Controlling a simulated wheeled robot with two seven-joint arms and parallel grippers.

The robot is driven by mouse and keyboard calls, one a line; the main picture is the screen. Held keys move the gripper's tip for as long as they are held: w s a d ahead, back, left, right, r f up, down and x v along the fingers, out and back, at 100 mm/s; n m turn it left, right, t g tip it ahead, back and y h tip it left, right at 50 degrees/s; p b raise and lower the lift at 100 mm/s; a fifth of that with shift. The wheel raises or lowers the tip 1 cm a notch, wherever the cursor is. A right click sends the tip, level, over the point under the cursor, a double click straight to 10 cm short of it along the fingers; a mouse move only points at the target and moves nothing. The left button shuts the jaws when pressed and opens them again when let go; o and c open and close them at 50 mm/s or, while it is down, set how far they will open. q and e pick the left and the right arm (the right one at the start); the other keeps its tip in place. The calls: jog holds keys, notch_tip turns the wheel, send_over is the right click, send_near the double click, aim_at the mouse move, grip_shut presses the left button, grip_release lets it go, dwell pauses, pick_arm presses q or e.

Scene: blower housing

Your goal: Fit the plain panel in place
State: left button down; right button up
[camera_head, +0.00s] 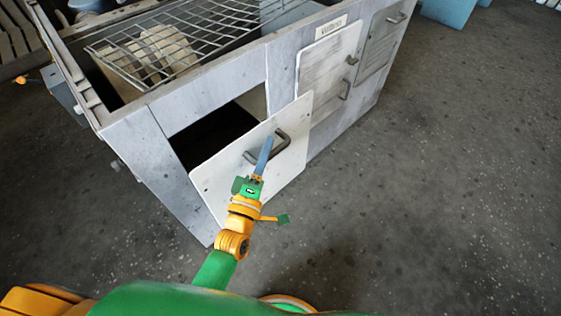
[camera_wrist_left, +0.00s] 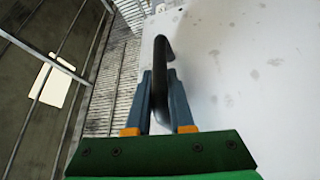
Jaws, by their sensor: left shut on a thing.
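The plain panel (camera_head: 222,178) is a white plate with a dark bar handle (camera_head: 283,138). It is tilted in front of the dark square opening (camera_head: 205,142) in the grey blower housing (camera_head: 165,185), covering only its lower right part. My left gripper (camera_head: 265,150) is shut on the handle. In the left wrist view the handle (camera_wrist_left: 160,52) stands between the blue fingers, with the panel's face (camera_wrist_left: 255,75) filling the right side. I cannot tell whether the panel touches the housing. My right gripper is out of view.
A labelled panel (camera_head: 325,75) and another handled panel (camera_head: 383,42) sit on the housing face to the right. A wire grating (camera_head: 165,45) covers part of the housing's open top. The concrete floor (camera_head: 450,170) to the right is clear. Blue boxes (camera_head: 450,10) stand far back.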

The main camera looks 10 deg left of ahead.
pick_arm(q)
jog(key=w+a+b, duration=0.6)
jog(key=w+a, duration=0.3)
jog(key=a, duration=0.2)
jog(key=shift+a+f, duration=0.35)
jog(key=shift+a, duration=0.05)
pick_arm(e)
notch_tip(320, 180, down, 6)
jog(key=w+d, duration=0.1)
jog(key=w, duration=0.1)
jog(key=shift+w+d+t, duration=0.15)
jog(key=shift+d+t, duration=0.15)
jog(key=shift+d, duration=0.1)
pick_arm(q)
jog(key=shift+w, duration=0.1)
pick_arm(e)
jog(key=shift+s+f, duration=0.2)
pick_arm(q)
jog(key=shift+w+a+f, duration=0.1)
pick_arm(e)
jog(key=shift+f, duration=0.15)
pick_arm(q)
jog(key=shift+f+b, duration=0.1)
jog(key=shift+b, duration=0.25)
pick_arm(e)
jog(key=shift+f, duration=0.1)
